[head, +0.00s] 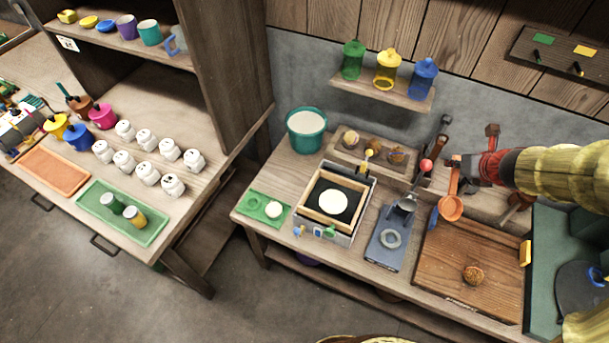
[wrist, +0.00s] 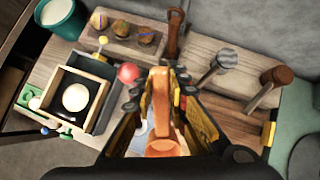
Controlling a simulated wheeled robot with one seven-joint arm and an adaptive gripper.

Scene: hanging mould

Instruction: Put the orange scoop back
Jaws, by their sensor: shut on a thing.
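The orange scoop (head: 451,208) hangs from my gripper (head: 458,168) in the head view, with its bowl low, above the back left part of the wooden board (head: 440,262). My gripper is shut on its upright handle. In the wrist view the orange scoop (wrist: 162,105) stands between the two fingers of my gripper (wrist: 160,85), with its bowl at the lower edge and partly hidden by the gripper. Whether the bowl touches anything below cannot be told.
A red ball knob (head: 427,165) is close by.

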